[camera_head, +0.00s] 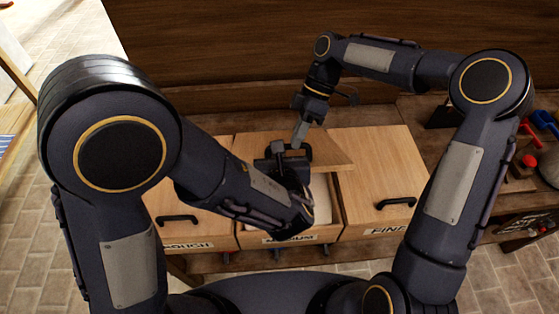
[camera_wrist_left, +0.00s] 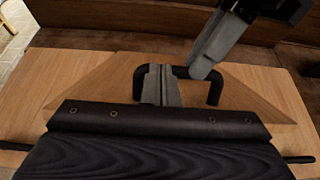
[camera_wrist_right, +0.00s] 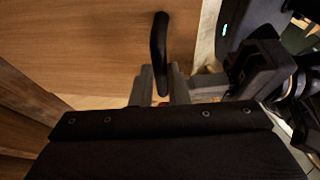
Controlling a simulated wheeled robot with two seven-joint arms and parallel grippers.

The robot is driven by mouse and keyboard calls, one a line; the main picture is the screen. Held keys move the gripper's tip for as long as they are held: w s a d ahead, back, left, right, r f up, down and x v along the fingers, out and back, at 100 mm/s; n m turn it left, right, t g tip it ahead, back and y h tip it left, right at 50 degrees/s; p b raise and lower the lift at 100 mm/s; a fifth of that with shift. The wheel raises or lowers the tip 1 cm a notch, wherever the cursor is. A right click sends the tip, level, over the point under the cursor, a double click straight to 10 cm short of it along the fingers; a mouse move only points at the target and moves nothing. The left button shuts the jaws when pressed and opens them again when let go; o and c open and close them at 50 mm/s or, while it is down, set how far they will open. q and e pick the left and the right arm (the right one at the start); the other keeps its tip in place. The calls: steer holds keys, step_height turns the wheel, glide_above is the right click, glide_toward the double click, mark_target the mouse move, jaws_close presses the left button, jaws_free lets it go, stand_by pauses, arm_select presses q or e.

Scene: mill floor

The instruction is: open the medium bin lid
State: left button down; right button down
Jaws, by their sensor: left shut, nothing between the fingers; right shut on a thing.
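The medium bin (camera_head: 328,233) stands between two other bins, its label partly hidden by my left arm. Its wooden lid (camera_head: 336,148) is raised and tilted, and a pale inside shows below it. My right gripper (camera_head: 299,138) is shut on the lid's black handle (camera_wrist_right: 159,40), near one end of it in the right wrist view. My left gripper (camera_head: 281,149) is shut and empty close to the handle. In the left wrist view its fingers (camera_wrist_left: 160,84) overlap the handle; I cannot tell whether they touch it.
The rough bin (camera_head: 190,235) at left and the fine bin (camera_head: 385,170) at right have lids down with black handles. A wooden wall (camera_head: 220,50) rises behind. Red-handled tools (camera_head: 529,161) lie at far right. Tiled floor (camera_head: 45,260) is free at left.

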steer(key=c, duration=1.8)
jaws_free()
steer(key=shift+w+d+f, duration=0.2)
steer(key=shift+w+f, duration=0.1)
steer(key=shift+w, duration=0.1)
arm_select(q)
steer(key=shift+w+a+f, duration=0.1)
steer(key=shift+w+f, duration=0.05)
arm_select(e)
steer(key=o, duration=0.4)
steer(key=shift+w+a, duration=0.1)
steer(key=shift+r, duration=0.15)
